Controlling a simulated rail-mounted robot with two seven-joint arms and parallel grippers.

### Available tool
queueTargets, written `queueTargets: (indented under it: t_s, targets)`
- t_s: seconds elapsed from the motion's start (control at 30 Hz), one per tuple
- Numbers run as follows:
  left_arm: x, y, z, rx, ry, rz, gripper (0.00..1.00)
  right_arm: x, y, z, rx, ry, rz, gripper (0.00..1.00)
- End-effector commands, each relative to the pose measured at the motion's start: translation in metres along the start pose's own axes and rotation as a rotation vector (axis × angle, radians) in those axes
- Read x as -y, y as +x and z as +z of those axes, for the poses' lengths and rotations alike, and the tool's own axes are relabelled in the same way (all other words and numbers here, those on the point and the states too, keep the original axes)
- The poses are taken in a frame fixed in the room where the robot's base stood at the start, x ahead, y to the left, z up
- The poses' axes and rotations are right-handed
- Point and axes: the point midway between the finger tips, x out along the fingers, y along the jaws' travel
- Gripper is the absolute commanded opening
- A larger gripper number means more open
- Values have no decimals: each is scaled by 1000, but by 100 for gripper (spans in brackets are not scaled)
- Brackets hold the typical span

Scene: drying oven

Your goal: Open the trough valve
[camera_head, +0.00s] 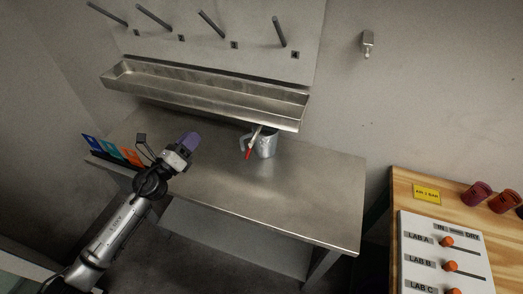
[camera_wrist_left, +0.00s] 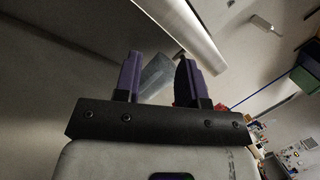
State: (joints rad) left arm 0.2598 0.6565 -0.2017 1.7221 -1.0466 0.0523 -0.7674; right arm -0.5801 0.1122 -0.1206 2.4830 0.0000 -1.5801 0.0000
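The steel trough (camera_head: 200,92) runs along the wall above the metal table, and what looks like its edge crosses the top of the left wrist view (camera_wrist_left: 192,32). I cannot make out a valve handle on it for certain. A small grey fitting (camera_head: 367,43) is on the wall to the right; I cannot tell whether it is a valve. My left gripper (camera_head: 189,140) is over the table, below and in front of the trough. Its purple fingers stand apart with a gap (camera_wrist_left: 157,78), and nothing is gripped. My right gripper is out of view.
A metal mug (camera_head: 267,146) with a red-and-white stick (camera_head: 250,148) stands on the table (camera_head: 285,205). Coloured cards (camera_head: 112,150) stand at the left edge. A wooden bench (camera_head: 400,185) at right holds a panel (camera_head: 425,255) with orange knobs. The table's front right is clear.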

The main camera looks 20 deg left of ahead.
Motion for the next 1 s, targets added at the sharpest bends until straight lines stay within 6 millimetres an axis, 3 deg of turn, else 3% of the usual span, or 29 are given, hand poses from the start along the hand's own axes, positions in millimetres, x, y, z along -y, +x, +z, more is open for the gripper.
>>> queueTargets:
  t_s: [0.1,0.3,0.53,0.77,1.0]
  targets:
    - [12,-5,-32,-170,240,-140,37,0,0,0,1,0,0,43]
    - [36,-22,-68,-343,531,-383,37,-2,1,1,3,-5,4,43]
    - [43,-27,-78,-356,684,-482,37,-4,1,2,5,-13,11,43]
    - [51,-6,-88,-349,700,-485,37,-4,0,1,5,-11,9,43]
    - [65,33,-109,-348,696,-484,37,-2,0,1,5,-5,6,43]
